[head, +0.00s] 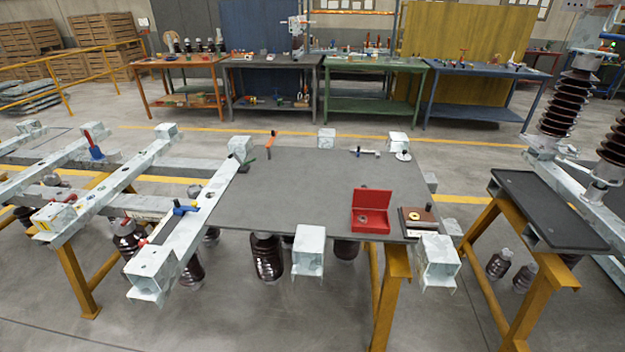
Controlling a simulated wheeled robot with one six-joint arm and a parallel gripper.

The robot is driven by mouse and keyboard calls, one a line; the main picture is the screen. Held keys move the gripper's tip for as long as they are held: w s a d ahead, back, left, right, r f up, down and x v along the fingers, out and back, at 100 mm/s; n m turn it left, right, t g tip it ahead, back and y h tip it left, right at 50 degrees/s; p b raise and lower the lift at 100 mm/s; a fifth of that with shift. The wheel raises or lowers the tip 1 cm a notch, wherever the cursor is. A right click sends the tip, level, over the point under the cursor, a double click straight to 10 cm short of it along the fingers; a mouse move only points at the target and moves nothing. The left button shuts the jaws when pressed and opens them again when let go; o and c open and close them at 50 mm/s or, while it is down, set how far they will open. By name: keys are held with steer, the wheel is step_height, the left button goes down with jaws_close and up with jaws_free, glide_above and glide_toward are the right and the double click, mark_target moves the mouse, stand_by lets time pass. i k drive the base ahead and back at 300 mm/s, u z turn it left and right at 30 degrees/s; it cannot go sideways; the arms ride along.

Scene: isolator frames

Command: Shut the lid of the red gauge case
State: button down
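The red gauge case (371,219) sits near the front right corner of the grey table board (280,185). Its lid (373,198) stands open and upright at the back of the case. A small dark item shows inside the case, too small to make out. My gripper is not visible in the head view.
A wooden box with a brass-coloured ring (416,218) stands close to the right of the case. Tools lie along the board's back edge, including an orange-handled one (271,142). The board's middle and left are clear. A dark tray (548,207) on a yellow stand is further right.

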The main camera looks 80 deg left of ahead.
mark_target(363, 197)
steer(key=u, duration=2.55)
steer(key=i, duration=1.65)
